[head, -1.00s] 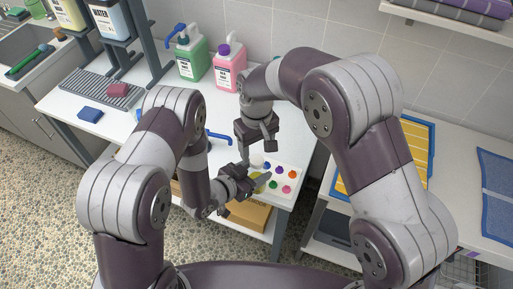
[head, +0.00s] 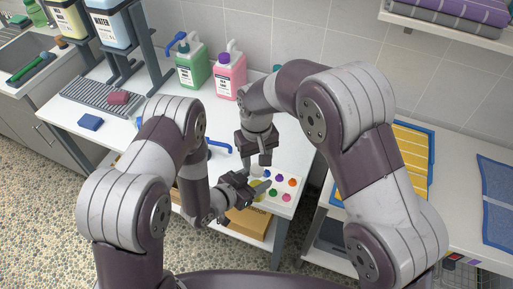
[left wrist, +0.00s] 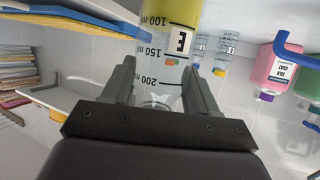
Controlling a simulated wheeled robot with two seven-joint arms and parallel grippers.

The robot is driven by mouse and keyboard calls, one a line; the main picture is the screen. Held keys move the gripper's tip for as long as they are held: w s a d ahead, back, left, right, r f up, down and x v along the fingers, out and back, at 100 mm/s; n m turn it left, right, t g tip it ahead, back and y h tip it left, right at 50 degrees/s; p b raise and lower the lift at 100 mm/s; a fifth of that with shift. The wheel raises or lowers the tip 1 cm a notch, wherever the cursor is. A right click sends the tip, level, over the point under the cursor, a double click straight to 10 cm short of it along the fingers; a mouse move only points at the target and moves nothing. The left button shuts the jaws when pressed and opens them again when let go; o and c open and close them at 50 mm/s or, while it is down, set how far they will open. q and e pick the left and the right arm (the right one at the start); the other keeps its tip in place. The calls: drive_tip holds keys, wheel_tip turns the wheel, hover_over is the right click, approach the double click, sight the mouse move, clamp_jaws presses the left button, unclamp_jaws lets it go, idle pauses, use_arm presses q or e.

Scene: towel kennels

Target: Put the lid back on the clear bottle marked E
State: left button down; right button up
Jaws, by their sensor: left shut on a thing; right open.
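The clear bottle marked E (left wrist: 176,40) holds yellow liquid and has a printed scale. It is between the fingers of my left gripper (left wrist: 158,90), which is shut on it. My right gripper (head: 260,160) is open, pointing down just above and behind the left one. I cannot tell whether the small pale shape under it is a lid.
Green (head: 190,70) and pink (head: 229,78) jugs stand behind. More small clear bottles (left wrist: 226,48) show in the wrist view.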

drive_tip(key=shift+f, duration=1.45)
drive_tip(key=c, duration=0.9)
drive_tip(key=o, duration=1.2)
drive_tip(key=shift+o, duration=0.2)
drive_tip(key=shift+r, duration=0.1)
wheel_tip(320, 180, up, 7)
drive_tip(key=shift+r, duration=0.15)
